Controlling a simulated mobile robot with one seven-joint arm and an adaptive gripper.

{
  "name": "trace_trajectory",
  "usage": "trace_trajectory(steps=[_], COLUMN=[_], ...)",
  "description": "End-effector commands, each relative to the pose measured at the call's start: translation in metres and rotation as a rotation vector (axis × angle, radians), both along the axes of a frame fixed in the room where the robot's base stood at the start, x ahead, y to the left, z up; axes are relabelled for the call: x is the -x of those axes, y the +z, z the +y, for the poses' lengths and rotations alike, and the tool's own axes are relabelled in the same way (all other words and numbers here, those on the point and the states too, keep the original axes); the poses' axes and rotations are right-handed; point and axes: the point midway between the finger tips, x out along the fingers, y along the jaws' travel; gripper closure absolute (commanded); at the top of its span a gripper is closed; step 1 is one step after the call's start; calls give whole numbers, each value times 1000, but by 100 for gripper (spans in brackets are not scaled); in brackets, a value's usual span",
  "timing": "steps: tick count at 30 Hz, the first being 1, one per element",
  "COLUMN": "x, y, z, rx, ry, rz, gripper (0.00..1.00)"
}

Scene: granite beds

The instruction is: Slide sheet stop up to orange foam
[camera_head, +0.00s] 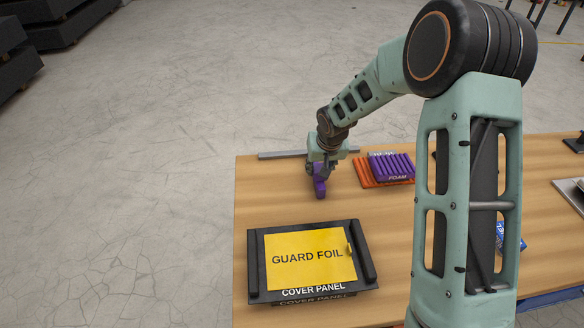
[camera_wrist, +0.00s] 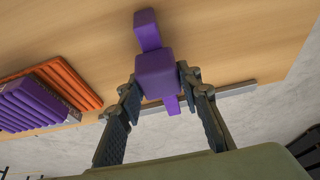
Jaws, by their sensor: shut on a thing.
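The purple sheet stop (camera_head: 320,188) is on the wooden table near its far left part. In the wrist view it shows as a purple block (camera_wrist: 157,76) with a narrower arm and end piece. My gripper (camera_head: 323,174) is shut on this block, with one finger on each side; the fingers also show in the wrist view (camera_wrist: 163,88). The orange foam (camera_head: 365,174) is a ribbed slab to the right of my gripper, with a clear gap between. It also shows at the left of the wrist view (camera_wrist: 80,84). A purple ribbed foam (camera_head: 392,168) lies over it, hiding part.
A black cover panel (camera_head: 256,262) with a yellow guard foil (camera_head: 308,258) lies in front on the table (camera_head: 243,215). A grey bar (camera_head: 283,154) runs along the far table edge. Bare wood lies between the sheet stop and the orange foam.

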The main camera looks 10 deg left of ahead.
Motion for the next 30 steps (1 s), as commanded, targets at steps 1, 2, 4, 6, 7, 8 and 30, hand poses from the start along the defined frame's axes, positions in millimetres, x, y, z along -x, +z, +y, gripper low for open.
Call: trace_trajectory(steps=[1, 2, 4, 6, 7, 8, 30], x=[-4, -6, -10, -15, -16, -18, -27], y=[2, 3, 2, 2, 2, 2, -1], z=[-19, -27, -45, -61, -67, -72, -109], rx=[1, 0, -1, 0, 0, 0, 2], ry=[-11, -9, -9, -7, -8, -6, 0], rz=[4, 3, 3, 3, 3, 3, 3], gripper=[100, 100, 100, 100, 100, 100, 67])
